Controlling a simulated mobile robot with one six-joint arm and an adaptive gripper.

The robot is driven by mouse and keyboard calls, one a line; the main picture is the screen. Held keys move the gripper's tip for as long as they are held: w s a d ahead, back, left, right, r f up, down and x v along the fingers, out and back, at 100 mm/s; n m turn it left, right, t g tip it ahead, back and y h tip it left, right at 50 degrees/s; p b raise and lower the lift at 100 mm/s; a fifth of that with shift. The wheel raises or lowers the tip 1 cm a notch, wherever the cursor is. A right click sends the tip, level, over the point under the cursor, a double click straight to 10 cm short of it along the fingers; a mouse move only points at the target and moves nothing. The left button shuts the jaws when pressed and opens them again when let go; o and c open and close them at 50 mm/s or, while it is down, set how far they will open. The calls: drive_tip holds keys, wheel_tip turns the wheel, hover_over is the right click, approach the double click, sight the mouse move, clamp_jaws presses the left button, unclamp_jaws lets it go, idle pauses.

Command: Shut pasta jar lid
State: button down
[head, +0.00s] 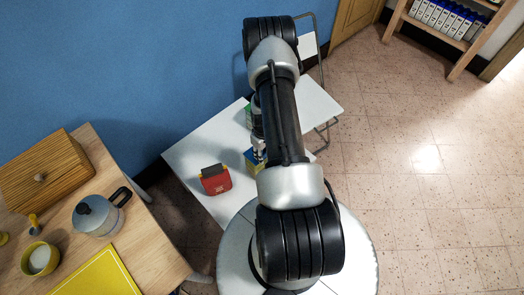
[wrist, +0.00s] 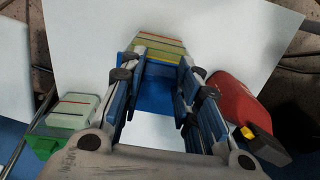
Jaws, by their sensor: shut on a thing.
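My gripper (wrist: 161,68) has its two fingers on either side of a blue container (wrist: 155,92) with a yellow-green striped top (wrist: 158,46), and it is shut on it. The same blue and yellow container (head: 251,163) shows on the white table in the head view, partly hidden by my gripper (head: 259,148). A red container (wrist: 232,97) with a dark top (wrist: 266,146) stands to the right in the wrist view. It also shows in the head view (head: 216,184). I cannot tell which container is the pasta jar.
A green container (wrist: 70,115) with a pale top stands to the left in the wrist view. The white table (head: 190,158) has bare room around the containers. A wooden table (head: 158,250) with a metal pot (head: 98,216) and a yellow cup (head: 40,259) stands at the left.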

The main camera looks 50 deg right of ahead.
drive_tip(key=shift+s+a+f, duration=0.2)
drive_tip(key=shift+s+f, duration=0.2)
drive_tip(key=shift+f, duration=0.1)
drive_tip(key=c, duration=1.7)
unclamp_jaws()
drive_tip(key=o, duration=0.5)
drive_tip(key=shift+w+d, duration=0.1)
wheel_tip(320, 180, up, 12)
drive_tip(key=shift+w, duration=0.1)
